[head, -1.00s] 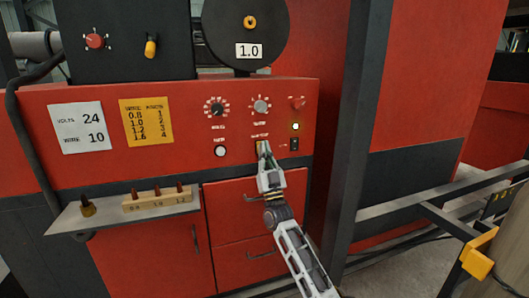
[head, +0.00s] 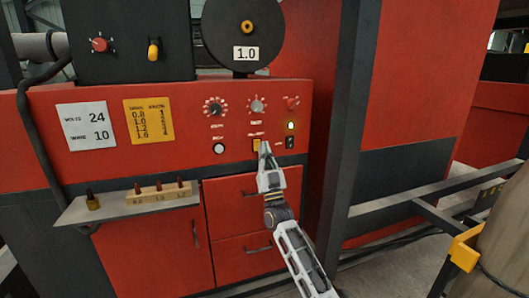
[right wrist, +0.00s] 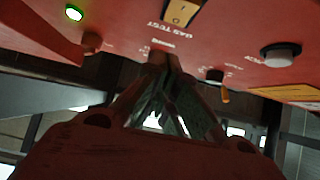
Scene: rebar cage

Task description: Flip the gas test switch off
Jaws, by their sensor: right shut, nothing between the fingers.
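The gas test switch (head: 256,144) is a small amber rocker on the red machine panel. In the right wrist view the amber switch (right wrist: 182,12) shows at the top edge, partly cut off, beside upside-down "GAS TEST" lettering. My right gripper (head: 265,148) is shut and empty. Its tips are just right of and slightly below the switch in the head view. In the right wrist view the closed fingertips (right wrist: 164,62) are below the switch, with a gap in the picture. I cannot tell whether they touch the panel. The rocker's position is unclear. My left gripper is not in view.
A black switch (head: 290,142) and a lit green lamp (head: 291,126) sit right of the gripper. A white push button (head: 219,148) is to the left, and knobs (head: 256,106) are above. A shelf (head: 75,214) juts out at lower left. A dark post (head: 350,130) stands right.

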